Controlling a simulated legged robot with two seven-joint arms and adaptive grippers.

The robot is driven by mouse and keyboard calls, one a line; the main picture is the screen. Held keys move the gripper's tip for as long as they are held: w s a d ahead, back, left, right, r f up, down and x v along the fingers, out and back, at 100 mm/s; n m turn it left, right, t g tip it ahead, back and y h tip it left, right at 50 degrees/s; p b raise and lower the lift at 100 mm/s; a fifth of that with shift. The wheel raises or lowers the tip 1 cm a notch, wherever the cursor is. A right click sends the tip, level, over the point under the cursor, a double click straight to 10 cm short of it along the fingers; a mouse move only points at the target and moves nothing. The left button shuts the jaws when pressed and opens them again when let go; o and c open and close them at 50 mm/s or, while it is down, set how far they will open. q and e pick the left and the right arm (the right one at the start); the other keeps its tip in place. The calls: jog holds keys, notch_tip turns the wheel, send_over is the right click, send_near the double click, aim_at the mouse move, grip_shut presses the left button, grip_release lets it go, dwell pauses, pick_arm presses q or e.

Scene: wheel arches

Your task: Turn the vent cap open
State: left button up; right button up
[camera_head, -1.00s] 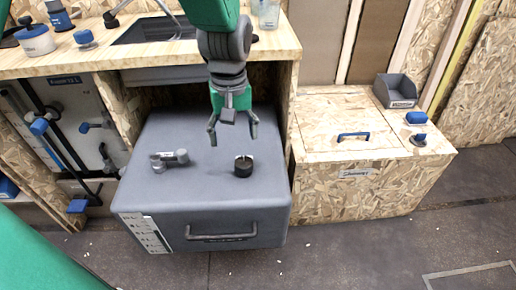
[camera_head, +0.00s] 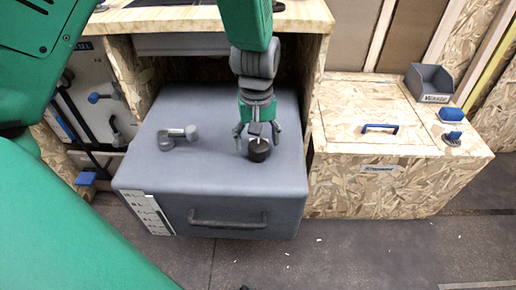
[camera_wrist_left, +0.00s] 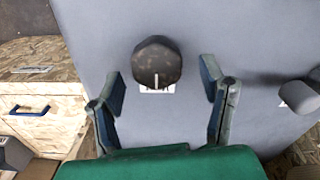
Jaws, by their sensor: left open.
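The vent cap is a round black knob (camera_head: 259,151) on top of the grey box (camera_head: 225,180). In the left wrist view the cap (camera_wrist_left: 156,62) shows a white pointer line on its face and a white label at its lower edge. My left gripper (camera_head: 258,140) is above and just behind the cap, pointing down. In the left wrist view its two fingers (camera_wrist_left: 163,85) are spread wide, one to each side of the cap, with gaps visible between fingers and cap. My right gripper is not in view.
A grey lever-like fitting (camera_head: 178,136) stands on the box left of the cap. The box has a front handle (camera_head: 228,219). A wooden chest (camera_head: 375,150) with a blue handle (camera_head: 380,128) stands to the right. A wooden worktop (camera_head: 200,17) overhangs the back.

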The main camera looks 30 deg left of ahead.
pick_arm(q)
jog(key=shift+f, duration=0.7)
jog(key=shift+d, duration=0.25)
jog(key=shift+r, duration=0.1)
jog(key=c, duration=1)
jog(key=shift+c, duration=0.7)
jog(key=shift+a, duration=0.15)
